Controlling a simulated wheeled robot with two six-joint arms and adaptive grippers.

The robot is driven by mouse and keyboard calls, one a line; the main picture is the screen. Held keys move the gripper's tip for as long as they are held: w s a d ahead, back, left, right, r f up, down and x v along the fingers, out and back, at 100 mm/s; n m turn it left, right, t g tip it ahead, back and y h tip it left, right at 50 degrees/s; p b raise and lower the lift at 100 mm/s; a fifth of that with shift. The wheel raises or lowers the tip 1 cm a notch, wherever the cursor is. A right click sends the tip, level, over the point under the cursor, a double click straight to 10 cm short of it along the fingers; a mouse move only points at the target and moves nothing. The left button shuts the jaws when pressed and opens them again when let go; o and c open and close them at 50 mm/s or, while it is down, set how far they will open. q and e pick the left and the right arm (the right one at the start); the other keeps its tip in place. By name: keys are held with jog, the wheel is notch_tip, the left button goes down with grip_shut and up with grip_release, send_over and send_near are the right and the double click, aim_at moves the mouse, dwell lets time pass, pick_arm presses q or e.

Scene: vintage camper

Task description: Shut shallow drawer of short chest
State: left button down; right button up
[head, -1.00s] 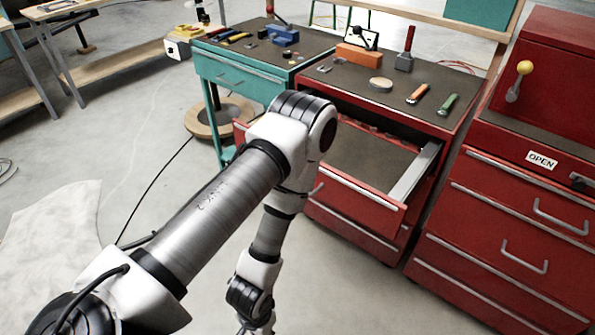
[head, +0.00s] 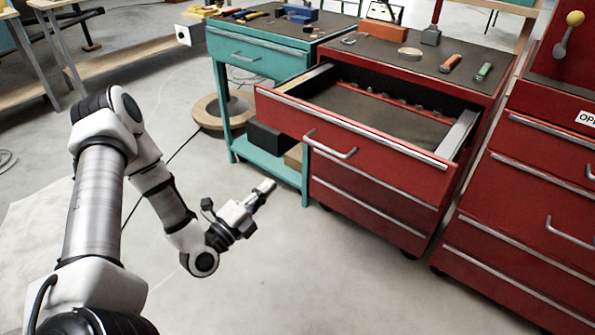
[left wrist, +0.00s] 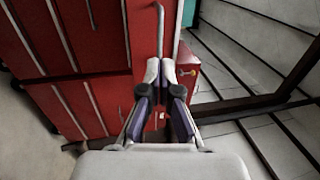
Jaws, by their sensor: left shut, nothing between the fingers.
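The short red chest (head: 375,205) stands in the middle of the head view. Its shallow top drawer (head: 350,128) is pulled out, with a grey bar handle (head: 330,146) on its front. The drawer's dark floor and a row of small items at its back show. My left gripper (head: 267,187) is shut and empty, in front of the chest, to the left of the handle and lower in the picture. In the left wrist view its fingers (left wrist: 166,75) are together, pointing at red drawer fronts and a bar handle (left wrist: 159,30). My right gripper is not in view.
A teal workbench (head: 262,60) stands left of the chest, with a lower shelf (head: 265,170). A larger red cabinet (head: 535,200) stands close on the right. Tools lie on the chest top (head: 440,62). The grey floor (head: 330,280) in front is clear.

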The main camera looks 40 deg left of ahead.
pick_arm(q)
jog(key=b+x, duration=0.2)
jog(key=x, duration=1.2)
jog(key=shift+w+d, duration=0.2)
jog(key=shift+d, duration=0.1)
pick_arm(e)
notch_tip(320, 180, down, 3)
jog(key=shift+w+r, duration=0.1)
